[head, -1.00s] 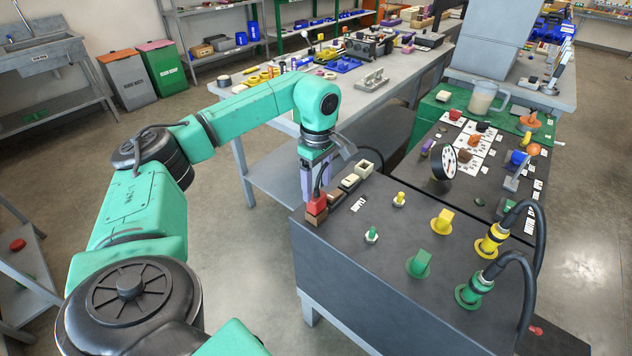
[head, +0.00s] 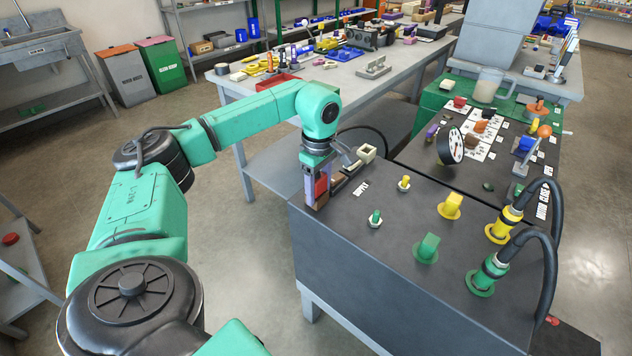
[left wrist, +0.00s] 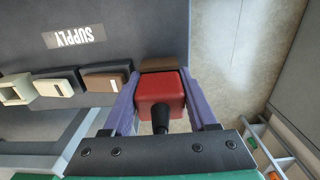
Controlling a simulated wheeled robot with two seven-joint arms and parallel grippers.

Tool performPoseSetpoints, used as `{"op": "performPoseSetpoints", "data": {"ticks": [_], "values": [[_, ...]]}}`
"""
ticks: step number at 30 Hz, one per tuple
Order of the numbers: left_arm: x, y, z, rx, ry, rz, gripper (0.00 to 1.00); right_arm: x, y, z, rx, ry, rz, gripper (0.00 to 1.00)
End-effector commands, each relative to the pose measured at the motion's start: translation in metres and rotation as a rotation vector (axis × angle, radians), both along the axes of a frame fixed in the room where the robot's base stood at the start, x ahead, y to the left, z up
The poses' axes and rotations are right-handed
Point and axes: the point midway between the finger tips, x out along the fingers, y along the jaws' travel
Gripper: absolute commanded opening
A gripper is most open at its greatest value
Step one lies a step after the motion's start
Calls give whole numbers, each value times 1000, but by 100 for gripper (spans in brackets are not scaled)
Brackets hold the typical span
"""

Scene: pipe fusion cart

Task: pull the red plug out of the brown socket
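The red plug (left wrist: 160,92) stands at the brown socket (left wrist: 158,64), with its black cable end pointing back toward my wrist. My left gripper (left wrist: 160,82) reaches down over it, with one purple finger on each side. The plug almost fills the space between the fingers; whether both fingers press on it I cannot tell. In the head view the red plug (head: 321,186) shows between the fingers at the cart's far left corner, and the socket below is mostly hidden. No gap between plug and socket can be made out. My right gripper is out of view.
Cabled connectors (head: 489,272) are at right.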

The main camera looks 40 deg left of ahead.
Motion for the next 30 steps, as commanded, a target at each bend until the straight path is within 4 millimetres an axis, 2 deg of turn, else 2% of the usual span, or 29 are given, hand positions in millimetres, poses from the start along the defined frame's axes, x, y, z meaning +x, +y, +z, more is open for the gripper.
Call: {"op": "performPoseSetpoints", "data": {"ticks": [7, 30], "values": [[0, 0, 3, 0, 1, 0, 0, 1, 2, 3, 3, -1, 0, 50], [1, 0, 46, -1, -7, 2, 0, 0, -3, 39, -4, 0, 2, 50]]}}
